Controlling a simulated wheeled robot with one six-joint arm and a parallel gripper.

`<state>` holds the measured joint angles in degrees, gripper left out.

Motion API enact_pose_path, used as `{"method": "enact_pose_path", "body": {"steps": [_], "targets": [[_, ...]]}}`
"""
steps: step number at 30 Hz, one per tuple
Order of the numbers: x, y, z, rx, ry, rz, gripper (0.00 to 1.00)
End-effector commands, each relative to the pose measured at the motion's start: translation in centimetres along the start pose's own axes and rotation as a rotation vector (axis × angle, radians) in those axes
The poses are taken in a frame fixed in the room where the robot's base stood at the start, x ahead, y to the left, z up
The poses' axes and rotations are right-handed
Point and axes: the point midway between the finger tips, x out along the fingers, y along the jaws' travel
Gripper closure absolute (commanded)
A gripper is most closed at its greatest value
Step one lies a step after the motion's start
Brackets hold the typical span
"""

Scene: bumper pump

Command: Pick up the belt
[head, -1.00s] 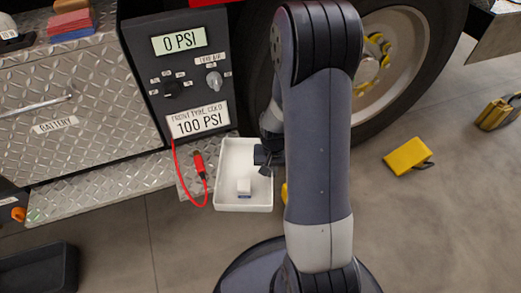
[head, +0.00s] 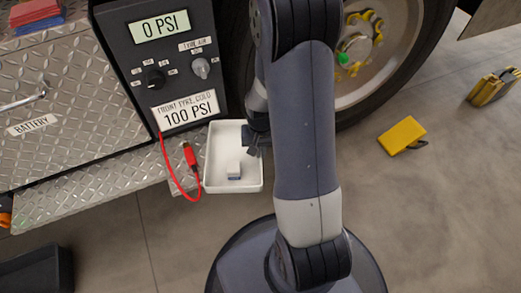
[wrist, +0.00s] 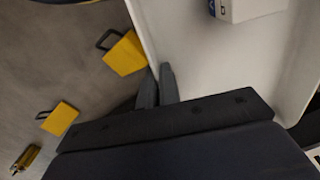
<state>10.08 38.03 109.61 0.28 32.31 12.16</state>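I cannot make out a belt in either view. My gripper (head: 254,149) is at the right rim of a white tray (head: 214,172), partly behind my arm in the head view. In the wrist view its two dark fingers (wrist: 157,86) lie close together at the tray's edge (wrist: 190,85), with nothing visible between them. A small white item with a blue mark (head: 233,171) sits in the tray, apart from the fingers. It also shows in the wrist view (wrist: 250,8), cut off by the top edge. My arm hides part of the floor and the wheel.
A large wheel (head: 390,60) stands behind. Yellow blocks (head: 402,135) lie on the floor at right, with a darker yellow one (head: 490,88) beyond. A dark bin (head: 38,272) is at lower left.

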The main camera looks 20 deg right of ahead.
Motion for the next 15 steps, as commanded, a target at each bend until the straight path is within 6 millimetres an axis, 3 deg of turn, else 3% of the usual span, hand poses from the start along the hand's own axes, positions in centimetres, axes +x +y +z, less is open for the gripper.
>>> {"method": "enact_pose_path", "body": {"steps": [5,12,15], "targets": [[0.40,0.00,-0.01,0.000,0.000,0.000,1.00],[0.30,0.00,0.01,0.000,0.000,0.000,0.79],[0.30,0.00,0.01,0.000,0.000,0.000,0.75]]}}
